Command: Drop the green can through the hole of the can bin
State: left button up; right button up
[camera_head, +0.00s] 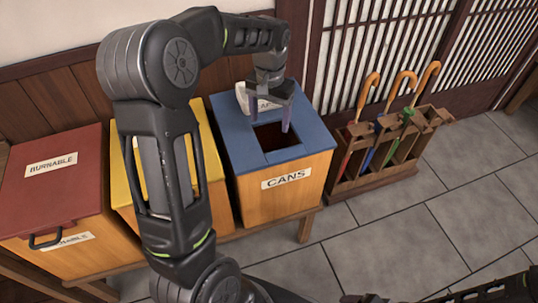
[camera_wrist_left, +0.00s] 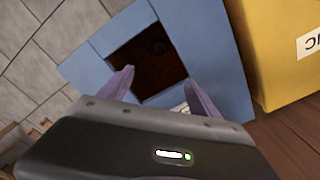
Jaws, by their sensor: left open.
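The can bin (camera_head: 285,205) is a wooden box with a blue lid (camera_head: 225,130) and a CANS label on its front. A square dark hole (camera_head: 282,145) is open in the lid. My left gripper (camera_head: 268,122) is open just above the hole, fingers pointing down, with nothing seen between them. In the left wrist view its fingertips (camera_wrist_left: 158,77) are apart over the near part of the hole (camera_wrist_left: 145,60). A small dark rounded shape shows inside the hole; I cannot tell what it is. I see no green can in either view. My right gripper is not in view.
A yellow-lidded bin (camera_head: 123,175) stands left of the can bin, partly behind my left arm. A red-lidded burnable bin (camera_head: 50,185) is farther left. A wooden rack (camera_head: 375,180) with several umbrellas stands to the right. Grey floor tiles (camera_head: 395,240) in front are clear.

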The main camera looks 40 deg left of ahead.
pick_arm(q)
notch_tip(320, 180, up, 2)
jog(key=shift+d, duration=0.1)
dwell(0.9)
